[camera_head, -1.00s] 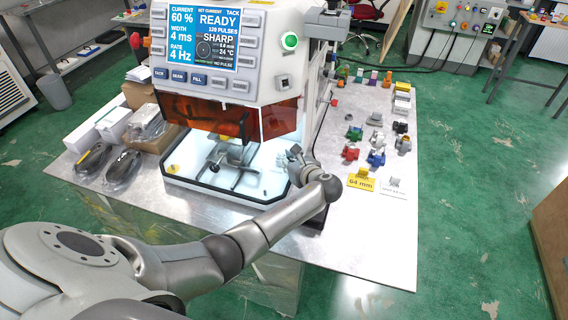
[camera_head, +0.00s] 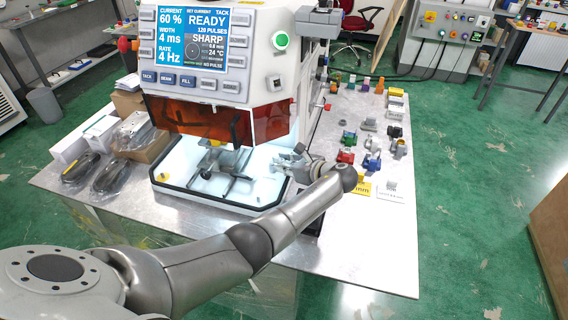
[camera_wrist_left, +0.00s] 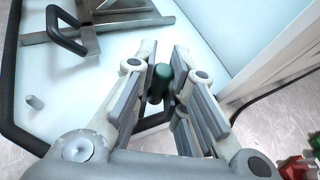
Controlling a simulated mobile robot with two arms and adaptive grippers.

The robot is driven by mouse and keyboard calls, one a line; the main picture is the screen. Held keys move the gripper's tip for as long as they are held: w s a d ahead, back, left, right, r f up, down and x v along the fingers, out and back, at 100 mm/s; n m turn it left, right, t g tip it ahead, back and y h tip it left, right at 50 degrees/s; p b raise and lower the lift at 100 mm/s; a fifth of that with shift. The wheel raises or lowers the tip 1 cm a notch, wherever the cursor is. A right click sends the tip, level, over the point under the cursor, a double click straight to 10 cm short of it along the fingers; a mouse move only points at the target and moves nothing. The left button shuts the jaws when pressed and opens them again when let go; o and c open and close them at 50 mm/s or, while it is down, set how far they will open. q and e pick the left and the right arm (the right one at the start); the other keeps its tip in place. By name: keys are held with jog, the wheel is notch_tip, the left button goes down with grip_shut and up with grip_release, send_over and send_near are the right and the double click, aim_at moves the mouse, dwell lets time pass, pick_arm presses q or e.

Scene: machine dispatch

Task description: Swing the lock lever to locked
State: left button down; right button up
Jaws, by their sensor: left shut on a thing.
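My left gripper (camera_head: 286,160) is at the right side of the welding machine's lit work tray (camera_head: 268,190). In the left wrist view, the gripper (camera_wrist_left: 165,82) is shut on a dark green cylindrical knob (camera_wrist_left: 159,84), which looks like the grip of the lock lever. A black bar shows beneath the knob; the rest of the lever is hidden by the fingers. I cannot tell the lever's angle. A metal fixture (camera_head: 221,170) stands in the tray. My right gripper is not in view.
The machine's display panel (camera_head: 195,40) and orange shield (camera_head: 205,120) rise above the tray. Boxes (camera_head: 140,135) and bagged black items (camera_head: 108,172) are at the left.

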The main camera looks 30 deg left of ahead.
pick_arm(q)
jog(key=c, duration=1.4)
grip_release()
jog(key=shift+c, duration=0.2)
jog(key=shift+d, duration=0.1)
jog(key=v, duration=1.1)
jog(key=shift+d+r, duration=0.15)
jog(key=shift+d, duration=0.2)
